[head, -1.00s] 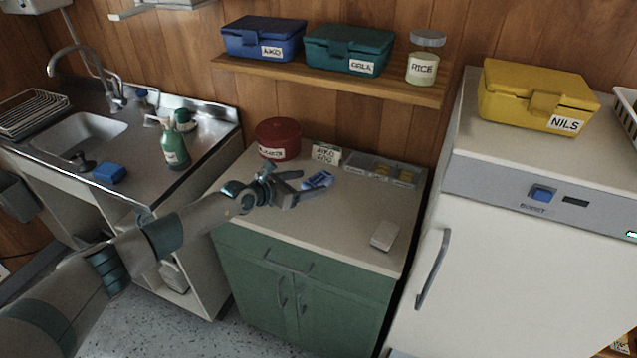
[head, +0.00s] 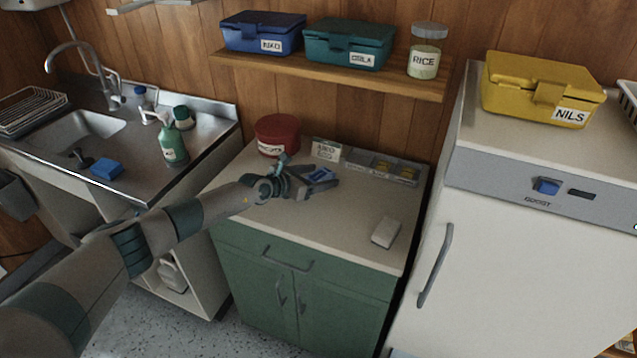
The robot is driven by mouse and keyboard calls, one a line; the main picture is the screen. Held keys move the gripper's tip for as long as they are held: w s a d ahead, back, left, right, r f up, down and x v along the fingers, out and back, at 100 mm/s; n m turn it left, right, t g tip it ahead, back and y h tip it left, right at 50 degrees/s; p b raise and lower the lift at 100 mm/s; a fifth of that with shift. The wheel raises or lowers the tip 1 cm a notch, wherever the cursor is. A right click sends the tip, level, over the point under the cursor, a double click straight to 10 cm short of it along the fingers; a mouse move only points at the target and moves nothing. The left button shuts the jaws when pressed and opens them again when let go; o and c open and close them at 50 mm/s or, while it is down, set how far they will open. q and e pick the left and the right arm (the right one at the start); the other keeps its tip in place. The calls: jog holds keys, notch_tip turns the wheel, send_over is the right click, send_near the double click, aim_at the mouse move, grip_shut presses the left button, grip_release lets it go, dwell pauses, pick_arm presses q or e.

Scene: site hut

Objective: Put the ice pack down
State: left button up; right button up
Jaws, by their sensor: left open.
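A small blue pack with pale markings (head: 319,174), which looks like the ice pack, lies on the beige top of the green cabinet (head: 345,215). My left gripper (head: 320,179) reaches in from the left and is open at the pack. Its fingers partly hide the pack, and I cannot tell whether they touch it. My right gripper is not in view.
A red tin (head: 277,134), a small sign card (head: 326,150) and a divided tray (head: 382,168) stand behind the gripper. A white block (head: 386,232) lies at the front right. The counter's front middle is clear. A white fridge (head: 520,260) stands at right.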

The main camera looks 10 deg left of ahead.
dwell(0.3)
pick_arm(q)
jog(key=shift+c, duration=0.7)
jog(key=c, duration=1.2)
jog(key=shift+r, duration=0.1)
